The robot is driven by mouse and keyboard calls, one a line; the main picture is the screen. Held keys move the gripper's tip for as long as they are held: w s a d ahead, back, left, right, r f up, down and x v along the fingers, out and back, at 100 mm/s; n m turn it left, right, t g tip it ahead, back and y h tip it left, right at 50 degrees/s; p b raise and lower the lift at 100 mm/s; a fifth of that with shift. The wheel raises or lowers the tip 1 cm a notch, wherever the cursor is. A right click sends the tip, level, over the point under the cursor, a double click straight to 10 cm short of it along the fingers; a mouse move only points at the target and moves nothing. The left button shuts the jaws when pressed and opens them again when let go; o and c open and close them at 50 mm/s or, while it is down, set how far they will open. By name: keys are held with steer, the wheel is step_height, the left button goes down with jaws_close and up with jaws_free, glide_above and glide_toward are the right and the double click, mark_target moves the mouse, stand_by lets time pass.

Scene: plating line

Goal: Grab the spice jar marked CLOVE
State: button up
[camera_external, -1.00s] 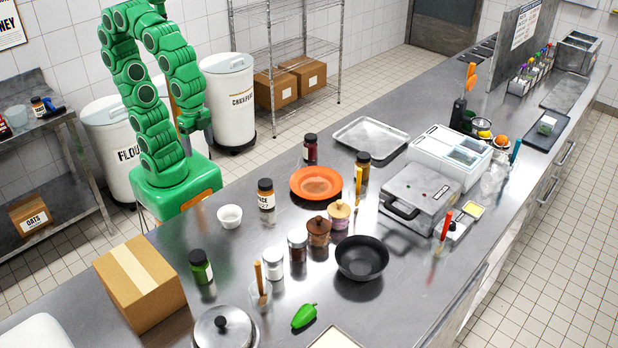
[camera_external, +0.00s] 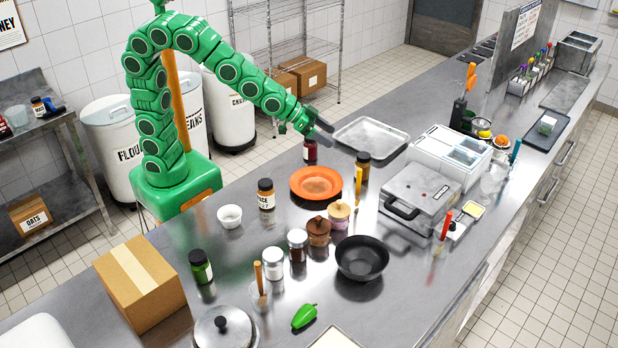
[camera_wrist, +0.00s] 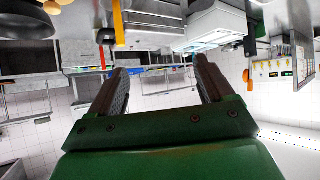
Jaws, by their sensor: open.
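Several spice jars stand on the steel counter, and I cannot read CLOVE on any of them. A dark red jar (camera_external: 310,152) stands just below my gripper (camera_external: 325,129) in the external view. A brown jar with a dark lid (camera_external: 363,165) stands right of the orange plate. An amber jar with a white label (camera_external: 266,194) stands left of the plate, and a green jar (camera_external: 201,266) is at the front left. A white-topped clear jar (camera_external: 273,263) and a dark-filled one (camera_external: 298,246) stand nearer the middle. My gripper is open and empty; its fingers also show in the wrist view (camera_wrist: 160,85).
An orange plate (camera_external: 316,183), a black bowl (camera_external: 362,258), two lidded pots and a steel tray (camera_external: 371,135) share the counter. A press (camera_external: 420,194) stands to the right. A cardboard box (camera_external: 140,282) is at the front left.

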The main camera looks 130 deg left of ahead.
steer(key=a+n+y, duration=0.2)
steer(key=a+y, duration=0.1)
steer(key=a, duration=0.7)
glide_toward(364, 155)
step_height(364, 155, down, 3)
steer(key=a, duration=0.2)
steer(key=shift+w+d+r+x, duration=0.1)
steer(key=shift+w+r+x, duration=0.1)
steer(key=shift+x, duration=1.1)
steer(key=shift+w+d+r+x, duration=0.1)
steer(key=shift+w+x, duration=0.15)
steer(key=shift+x, duration=1.1)
steer(key=shift+w+d+r+x, duration=0.1)
steer(key=shift+w+r+x, duration=0.1)
steer(key=shift+x, duration=1.1)
steer(key=c, duration=1.2)
